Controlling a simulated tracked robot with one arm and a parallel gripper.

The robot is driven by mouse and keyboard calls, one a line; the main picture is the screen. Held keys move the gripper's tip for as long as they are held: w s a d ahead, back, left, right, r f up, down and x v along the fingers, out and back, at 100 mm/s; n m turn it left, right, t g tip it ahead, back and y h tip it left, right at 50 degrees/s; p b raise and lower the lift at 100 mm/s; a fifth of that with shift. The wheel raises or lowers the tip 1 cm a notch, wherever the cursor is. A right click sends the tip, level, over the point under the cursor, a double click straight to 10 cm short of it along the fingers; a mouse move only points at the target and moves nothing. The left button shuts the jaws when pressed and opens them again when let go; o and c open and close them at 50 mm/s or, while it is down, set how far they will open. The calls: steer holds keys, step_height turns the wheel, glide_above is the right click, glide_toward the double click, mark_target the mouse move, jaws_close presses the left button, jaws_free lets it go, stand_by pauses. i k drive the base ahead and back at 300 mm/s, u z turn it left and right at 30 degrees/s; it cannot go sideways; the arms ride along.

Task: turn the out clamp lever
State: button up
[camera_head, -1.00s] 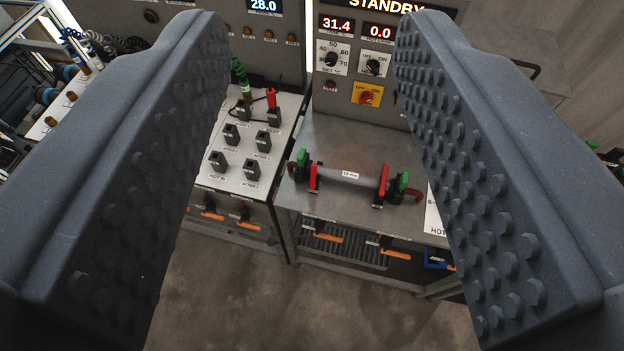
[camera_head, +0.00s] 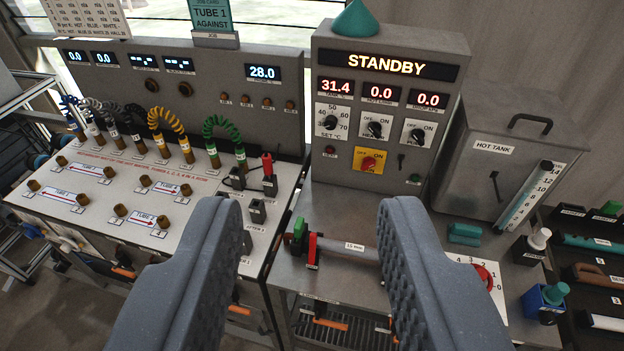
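A grey tube labelled 15 mm (camera_head: 362,255) lies on the metal bench top (camera_head: 340,215) below the STANDBY panel. At its left end is a clamp with a red lever (camera_head: 312,251) and a green part (camera_head: 299,231), both standing up. The clamp at the tube's right end is hidden behind my right finger. I cannot read which clamp is the out one. My gripper (camera_head: 308,208) is open and empty, its two ridged fingers wide apart in the lower middle of the picture. The fingers appear in front of the bench; contact cannot be seen.
The STANDBY panel (camera_head: 390,110) with knobs and a yellow-red switch (camera_head: 370,161) rises behind the tube. A hot tank (camera_head: 500,150) and a red dial (camera_head: 486,277) are at the right. A hose board (camera_head: 100,190) fills the left. Orange handles (camera_head: 331,323) show below the bench.

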mark_target(313, 237)
steer(key=z, duration=1.85)
steer(key=k, duration=1.05)
steer(key=u, duration=1.35)
steer(key=i, duration=1)
